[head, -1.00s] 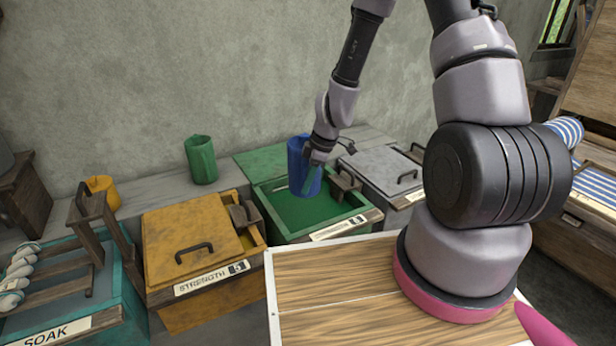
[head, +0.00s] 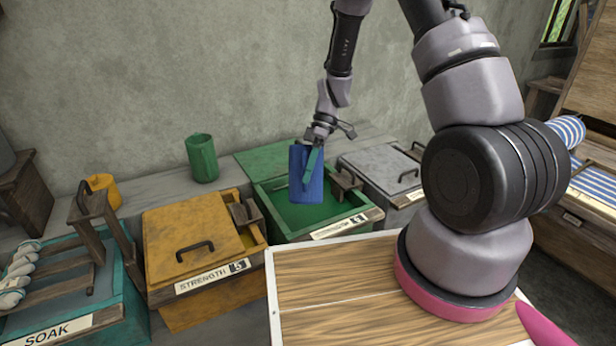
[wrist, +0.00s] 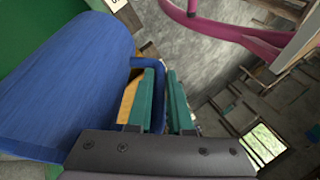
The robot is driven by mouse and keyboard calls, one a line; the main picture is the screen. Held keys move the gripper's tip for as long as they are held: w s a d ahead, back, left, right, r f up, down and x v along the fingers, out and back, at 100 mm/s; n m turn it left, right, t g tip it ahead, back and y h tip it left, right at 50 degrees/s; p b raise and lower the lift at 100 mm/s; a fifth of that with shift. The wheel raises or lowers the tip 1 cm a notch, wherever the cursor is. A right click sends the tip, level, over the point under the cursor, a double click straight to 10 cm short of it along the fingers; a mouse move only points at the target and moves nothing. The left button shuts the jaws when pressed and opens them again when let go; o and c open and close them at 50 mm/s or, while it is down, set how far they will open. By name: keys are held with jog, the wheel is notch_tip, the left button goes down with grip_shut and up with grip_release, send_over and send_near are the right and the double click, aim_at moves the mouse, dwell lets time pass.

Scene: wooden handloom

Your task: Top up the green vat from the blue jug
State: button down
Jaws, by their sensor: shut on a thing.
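The blue jug (head: 307,184) is held by my gripper (head: 311,160) over the open green vat (head: 290,216). In the wrist view the jug (wrist: 65,85) lies on the left, and its handle runs between the teal fingers of my gripper (wrist: 160,98). The jug looks tilted; its mouth and any liquid are hidden from the head camera. Green shows inside the vat around the jug. The vat's green lid (head: 278,160) lies open behind it.
A yellow vat (head: 196,240) with its lid on stands left of the green vat, and a grey lidded vat (head: 382,168) right of it. A green jug (head: 202,158) and a yellow jug (head: 102,191) stand on the ledge behind. A wooden tabletop (head: 340,280) is in front.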

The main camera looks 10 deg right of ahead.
jog(key=g, duration=0.1)
jog(key=w+g+y, duration=0.1)
jog(key=g, duration=0.1)
jog(key=shift+d+r+m, duration=0.1)
jog(key=shift+r+m, duration=0.05)
jog(key=shift+m, duration=0.15)
jog(key=shift+w+d+r+m+g+y, duration=0.15)
jog(key=shift+w+g+y, duration=0.15)
jog(key=shift+w+g, duration=0.55)
jog(key=shift+w+d+r+m+g+y, duration=0.1)
jog(key=shift+w+d+m+g+y, duration=0.15)
jog(key=shift+w+g, duration=0.5)
jog(key=shift+w+d+r+m+g+y, duration=0.1)
jog(key=shift+w+g+y, duration=0.25)
jog(key=shift+w+g, duration=0.5)
jog(key=shift+s, duration=0.1)
